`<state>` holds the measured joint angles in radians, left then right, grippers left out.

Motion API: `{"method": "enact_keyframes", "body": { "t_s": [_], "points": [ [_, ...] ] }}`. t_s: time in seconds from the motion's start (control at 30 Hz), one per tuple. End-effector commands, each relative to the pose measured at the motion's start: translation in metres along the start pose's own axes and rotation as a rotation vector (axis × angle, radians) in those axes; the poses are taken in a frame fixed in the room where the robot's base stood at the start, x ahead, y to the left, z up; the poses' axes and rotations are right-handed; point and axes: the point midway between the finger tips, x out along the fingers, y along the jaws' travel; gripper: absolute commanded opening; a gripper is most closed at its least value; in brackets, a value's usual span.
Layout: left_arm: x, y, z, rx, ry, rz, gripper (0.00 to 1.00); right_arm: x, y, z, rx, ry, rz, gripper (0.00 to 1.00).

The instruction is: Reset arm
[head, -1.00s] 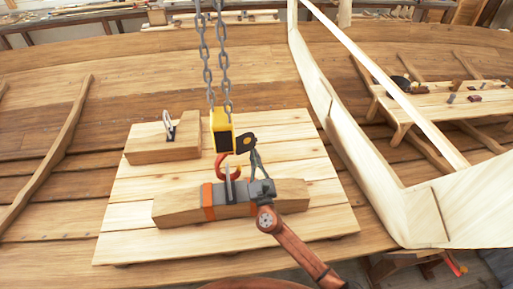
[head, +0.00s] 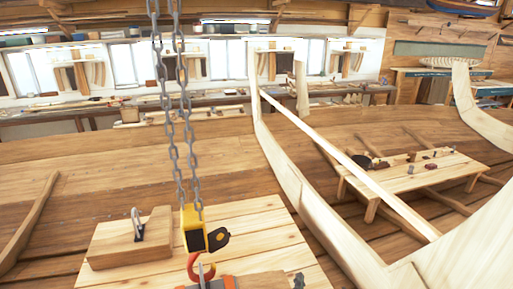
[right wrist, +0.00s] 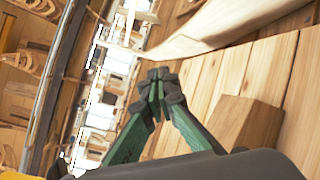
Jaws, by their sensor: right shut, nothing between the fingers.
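My right gripper shows only as a small dark tip (head: 298,281) at the bottom edge of the head view, beside the right end of a wooden block (head: 262,282). In the right wrist view its green fingers (right wrist: 160,77) meet at the dark tips, shut and empty. A wooden block (right wrist: 246,122) lies behind and to the right of the fingers there. A red hook (head: 196,268) hangs from a yellow-and-black hoist block (head: 193,230) above a grey, orange-edged fitting on the wooden block. Most of that block is cut off below. My left gripper is not in view.
Two hoist chains (head: 174,115) hang left of the middle. A second block (head: 130,240) with a metal eye stands on the plank platform (head: 255,235). A pale curved timber (head: 290,180) rises on the right, before a low bench (head: 420,172) with small tools.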

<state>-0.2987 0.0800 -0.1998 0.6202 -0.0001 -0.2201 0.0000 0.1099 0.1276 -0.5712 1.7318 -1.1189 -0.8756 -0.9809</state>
Motion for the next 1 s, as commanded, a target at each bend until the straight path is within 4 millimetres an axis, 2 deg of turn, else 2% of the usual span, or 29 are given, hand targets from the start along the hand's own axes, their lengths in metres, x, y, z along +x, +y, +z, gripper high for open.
{"method": "enact_keyframes", "body": {
  "t_s": [0.03,0.13,0.2,0.3,0.4,0.5,0.6,0.8,1.0],
  "points": [
    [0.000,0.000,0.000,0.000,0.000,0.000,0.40,-0.007,-0.035,0.014,0.129,-0.002,-0.088,0.00],
    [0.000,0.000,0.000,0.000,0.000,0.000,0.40,-0.026,-0.101,0.038,0.398,-0.023,-0.265,0.00],
    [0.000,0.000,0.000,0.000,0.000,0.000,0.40,-0.046,-0.147,0.051,0.584,-0.047,-0.390,0.00],
    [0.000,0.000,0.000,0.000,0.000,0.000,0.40,-0.084,-0.208,0.065,0.848,-0.099,-0.568,0.00],
    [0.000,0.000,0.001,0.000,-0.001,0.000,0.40,-0.126,-0.254,0.073,1.080,-0.160,-0.726,0.00],
    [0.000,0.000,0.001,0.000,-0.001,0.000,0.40,-0.163,-0.283,0.076,1.250,-0.215,-0.847,0.00],
    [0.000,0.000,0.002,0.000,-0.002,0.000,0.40,-0.194,-0.302,0.079,1.380,-0.264,-0.941,0.00],
    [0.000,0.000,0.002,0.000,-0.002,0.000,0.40,-0.247,-0.323,0.082,1.575,-0.353,-1.091,0.00],
    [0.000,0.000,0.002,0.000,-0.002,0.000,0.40,-0.292,-0.331,0.085,1.713,-0.429,-1.209,0.00]
  ]
}}
